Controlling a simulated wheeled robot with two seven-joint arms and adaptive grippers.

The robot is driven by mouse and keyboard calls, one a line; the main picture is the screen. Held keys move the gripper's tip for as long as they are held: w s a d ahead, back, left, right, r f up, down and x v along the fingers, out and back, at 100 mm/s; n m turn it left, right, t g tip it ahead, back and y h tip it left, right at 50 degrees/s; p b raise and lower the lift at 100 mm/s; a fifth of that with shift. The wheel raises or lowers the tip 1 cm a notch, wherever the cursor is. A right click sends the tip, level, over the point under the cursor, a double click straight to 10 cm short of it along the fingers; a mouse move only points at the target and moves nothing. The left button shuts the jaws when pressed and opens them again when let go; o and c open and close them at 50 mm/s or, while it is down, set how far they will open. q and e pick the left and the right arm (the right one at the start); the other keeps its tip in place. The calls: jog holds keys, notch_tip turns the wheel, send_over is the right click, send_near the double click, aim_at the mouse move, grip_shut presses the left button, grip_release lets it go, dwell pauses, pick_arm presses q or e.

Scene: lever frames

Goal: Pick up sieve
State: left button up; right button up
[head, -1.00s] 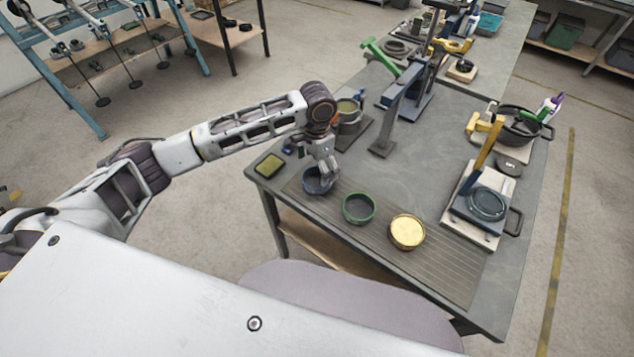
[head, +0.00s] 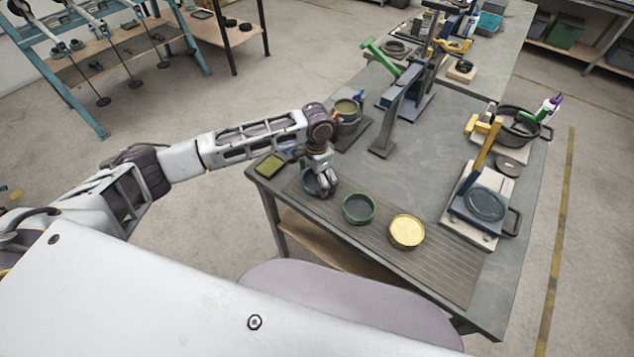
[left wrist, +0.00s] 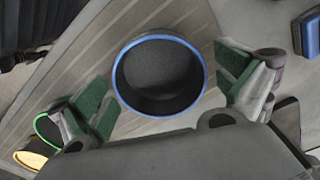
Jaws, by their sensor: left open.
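Three round sieve-like dishes stand in a row on a ribbed mat at the table's near edge. One has a blue rim (head: 308,187), one a green rim (head: 358,209), and one is yellow (head: 407,231). My left gripper (head: 322,187) is over the blue-rimmed dish and partly covers it in the head view. In the left wrist view the blue-rimmed dish (left wrist: 160,78) lies between the two spread green-padded fingers (left wrist: 168,95), with the inside dark and empty. The green-rimmed dish (left wrist: 46,128) is partly hidden behind one finger. My right gripper is not in view.
A grey pot (head: 347,112) stands just beyond my left wrist. A small yellow-topped tray (head: 271,165) lies left of the gripper.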

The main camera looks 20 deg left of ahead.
aim_at(316, 183)
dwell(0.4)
pick_arm(q)
jog(key=c, duration=1.1)
jog(key=shift+o, duration=0.2)
notch_tip(316, 183, up, 10)
jog(key=shift+b, duration=0.3)
jog(key=shift+f+n, duration=0.15)
jog(key=shift+n, duration=0.15)
